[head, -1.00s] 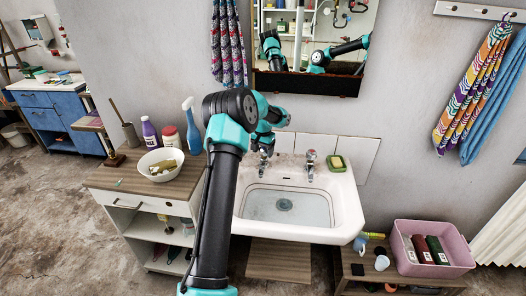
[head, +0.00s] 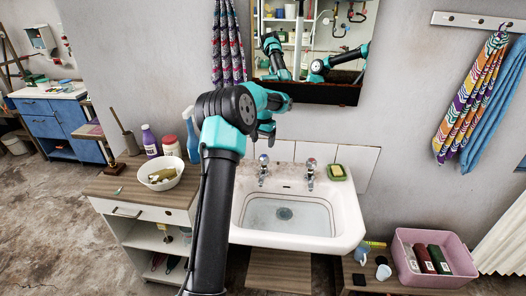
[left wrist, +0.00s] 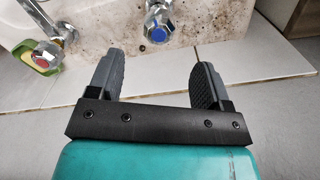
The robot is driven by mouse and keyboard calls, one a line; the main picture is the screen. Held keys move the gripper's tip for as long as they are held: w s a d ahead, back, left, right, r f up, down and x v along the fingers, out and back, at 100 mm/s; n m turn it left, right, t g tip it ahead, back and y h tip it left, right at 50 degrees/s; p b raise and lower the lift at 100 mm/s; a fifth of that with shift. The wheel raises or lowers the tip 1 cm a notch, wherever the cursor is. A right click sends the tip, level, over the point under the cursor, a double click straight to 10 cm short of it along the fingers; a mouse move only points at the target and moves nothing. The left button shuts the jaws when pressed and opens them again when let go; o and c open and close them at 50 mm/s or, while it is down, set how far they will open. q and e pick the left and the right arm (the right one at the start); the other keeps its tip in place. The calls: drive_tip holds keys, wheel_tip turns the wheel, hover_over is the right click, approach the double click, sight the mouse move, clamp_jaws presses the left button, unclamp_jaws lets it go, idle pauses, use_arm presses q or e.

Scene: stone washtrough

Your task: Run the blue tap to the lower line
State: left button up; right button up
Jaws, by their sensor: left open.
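The blue tap (head: 263,160) is the left one of two taps at the back of the white basin (head: 346,225); its blue cap shows in the left wrist view (left wrist: 158,28). The red-capped tap (head: 310,164) stands to its right, and at the left in the left wrist view (left wrist: 60,28). My left gripper (head: 267,132) is open and empty, above and behind the blue tap, apart from it. Its two fingers also show in the left wrist view (left wrist: 158,62). A pale, clear layer that looks like water surrounds the dark drain (head: 285,213). I cannot make out lines on the basin wall or a running stream.
A green soap dish (head: 338,172) sits on the basin's right back corner. A cabinet (head: 150,202) at the left bears a white bowl (head: 160,183) and bottles. A mirror (head: 318,50) hangs above. A pink tub (head: 398,262) stands at the lower right.

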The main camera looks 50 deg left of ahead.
use_arm(q)
wheel_tip(320, 180, up, 8)
drive_tip(key=shift+f, duration=0.25)
drive_tip(key=shift+d, duration=0.1)
idle(1.2)
